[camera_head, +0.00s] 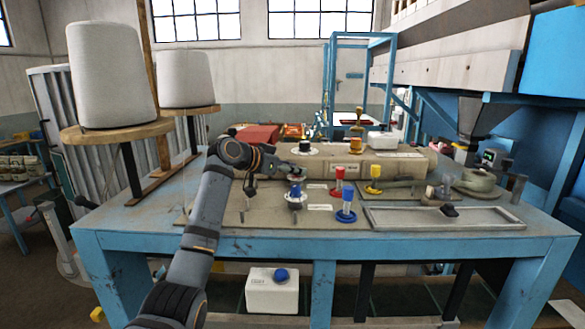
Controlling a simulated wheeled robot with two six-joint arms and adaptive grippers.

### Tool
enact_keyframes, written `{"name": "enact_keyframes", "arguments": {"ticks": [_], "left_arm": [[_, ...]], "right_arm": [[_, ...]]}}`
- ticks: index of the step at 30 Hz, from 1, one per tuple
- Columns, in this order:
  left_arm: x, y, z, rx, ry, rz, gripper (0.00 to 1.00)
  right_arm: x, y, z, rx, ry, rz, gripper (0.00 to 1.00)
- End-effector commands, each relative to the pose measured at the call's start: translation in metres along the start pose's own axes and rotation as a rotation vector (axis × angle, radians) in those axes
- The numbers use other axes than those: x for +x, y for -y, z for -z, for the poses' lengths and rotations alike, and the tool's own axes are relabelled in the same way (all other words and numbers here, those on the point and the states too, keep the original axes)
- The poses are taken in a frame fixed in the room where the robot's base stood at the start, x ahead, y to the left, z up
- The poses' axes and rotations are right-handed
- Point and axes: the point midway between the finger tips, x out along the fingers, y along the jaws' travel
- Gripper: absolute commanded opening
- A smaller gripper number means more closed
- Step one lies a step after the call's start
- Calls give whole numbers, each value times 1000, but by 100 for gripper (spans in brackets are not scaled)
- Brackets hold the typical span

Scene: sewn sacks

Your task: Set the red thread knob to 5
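A small red stand-like part (338,182) with a red base stands upright on the grey plate on the blue table. A similar yellow one (374,178) stands to its right, and a blue one (346,208) stands in front. A blue and white knob-like part (295,197) is left of the red one. I cannot tell which part is the red thread knob, and no scale numbers are readable. My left gripper (296,172) reaches right, at or just above the top of the blue and white part. Its fingers are too small and dark to judge. My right gripper is not in view.
Two large white thread cones (112,75) stand on wooden discs at the left. A shallow metal tray (455,226) with a dark item is at the table's right. A beige sewn roll or machine body (385,161) lies behind. A white container with a blue cap (272,291) sits below.

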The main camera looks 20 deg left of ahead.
Motion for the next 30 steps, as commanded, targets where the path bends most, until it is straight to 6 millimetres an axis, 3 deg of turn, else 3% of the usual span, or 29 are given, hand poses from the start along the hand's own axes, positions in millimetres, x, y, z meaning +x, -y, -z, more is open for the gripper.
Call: {"name": "enact_keyframes", "arguments": {"ticks": [1, 7, 17, 30], "left_arm": [[0, 0, 0, 0, 0, 0, 28], [0, 0, 0, 0, 0, 0, 1], [0, -1, 1, -10, -2, 30, 0], [0, -6, 3, -118, 6, 285, 0]], "right_arm": [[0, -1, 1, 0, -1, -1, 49], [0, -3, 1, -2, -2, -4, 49], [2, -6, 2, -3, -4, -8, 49], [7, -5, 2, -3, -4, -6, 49]]}}
